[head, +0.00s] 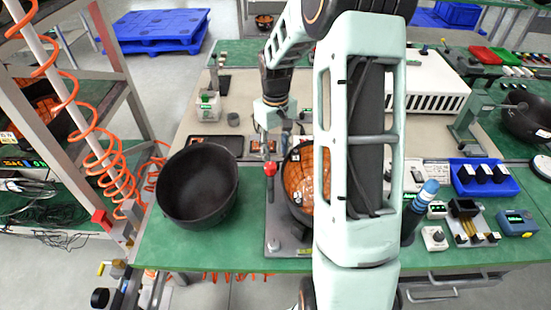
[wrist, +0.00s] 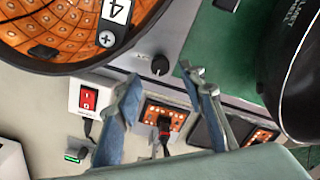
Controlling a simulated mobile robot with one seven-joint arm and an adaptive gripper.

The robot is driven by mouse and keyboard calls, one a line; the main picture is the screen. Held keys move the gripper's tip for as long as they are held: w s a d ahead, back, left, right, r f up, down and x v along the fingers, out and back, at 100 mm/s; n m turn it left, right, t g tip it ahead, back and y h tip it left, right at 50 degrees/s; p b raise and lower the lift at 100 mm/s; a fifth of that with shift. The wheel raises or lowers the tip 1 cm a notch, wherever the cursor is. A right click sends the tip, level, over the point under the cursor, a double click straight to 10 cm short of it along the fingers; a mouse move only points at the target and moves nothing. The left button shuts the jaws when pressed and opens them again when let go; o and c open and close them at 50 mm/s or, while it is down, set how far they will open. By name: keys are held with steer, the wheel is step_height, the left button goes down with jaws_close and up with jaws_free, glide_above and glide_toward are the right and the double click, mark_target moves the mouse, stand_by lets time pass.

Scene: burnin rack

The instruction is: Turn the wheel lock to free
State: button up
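My gripper (head: 275,136) hangs over the bench just beyond the grey wheel stand (head: 285,242). In the wrist view my gripper (wrist: 168,84) has its two fingers apart with nothing held between them. A black knob (wrist: 160,65) sits on the stand's edge, a little beyond the fingertips and apart from them; its small label is unreadable. The orange-lined wheel (head: 297,180), marked 4, is partly hidden by my arm; it also shows in the wrist view (wrist: 60,30). A red-topped lever (head: 270,169) stands left of the wheel. I cannot tell which control is the wheel lock.
A black bowl (head: 197,185) stands left of the stand. A red rocker switch (wrist: 89,98) and an orange socket panel (wrist: 166,119) with a black plug lie near the fingers. A blue tray (head: 484,178) and small devices stand at right.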

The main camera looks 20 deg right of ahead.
step_height(320, 180, up, 8)
stand_by(0.6)
